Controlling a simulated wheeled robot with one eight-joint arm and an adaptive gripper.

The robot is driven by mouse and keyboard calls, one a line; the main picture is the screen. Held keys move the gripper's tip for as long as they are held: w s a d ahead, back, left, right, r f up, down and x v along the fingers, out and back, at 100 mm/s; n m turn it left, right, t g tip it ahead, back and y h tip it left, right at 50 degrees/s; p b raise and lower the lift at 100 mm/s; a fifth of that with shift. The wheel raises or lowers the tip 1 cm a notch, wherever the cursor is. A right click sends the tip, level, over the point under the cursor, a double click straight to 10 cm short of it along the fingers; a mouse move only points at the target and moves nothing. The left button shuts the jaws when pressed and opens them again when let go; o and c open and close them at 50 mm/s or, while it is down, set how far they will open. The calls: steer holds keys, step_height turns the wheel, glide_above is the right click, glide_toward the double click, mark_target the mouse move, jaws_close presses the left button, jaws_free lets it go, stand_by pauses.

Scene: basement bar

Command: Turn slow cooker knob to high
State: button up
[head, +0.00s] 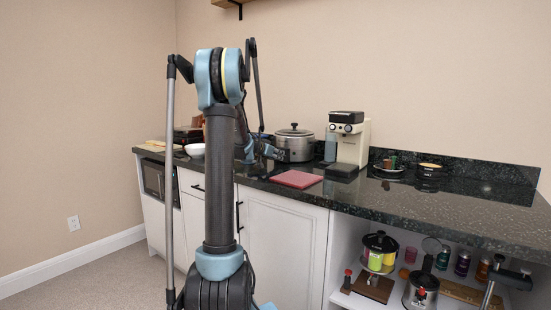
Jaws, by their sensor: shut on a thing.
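The slow cooker (297,144) is a silver-grey oval pot with a lid and a black lid handle. It stands on the dark counter near the wall, left of the coffee machine. My gripper (281,154) is at the lower left of the cooker's front, small in the picture and partly covered by my own arm. It is shut at the place of the control knob. The knob itself is hidden behind the fingers, so its setting cannot be read.
A coffee machine (351,142) stands right of the cooker. A red board (296,179) lies on the counter in front. A white bowl (195,150) is at left. The right counter (440,205) is mostly clear; pots and jars fill the shelf below.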

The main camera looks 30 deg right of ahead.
steer(key=shift+w+a+m+t, duration=0.1)
steer(key=shift+m+t, duration=0.3)
steer(key=shift+m, duration=0.1)
stand_by(0.3)
steer(key=o, duration=1.1)
steer(key=v, duration=1.2)
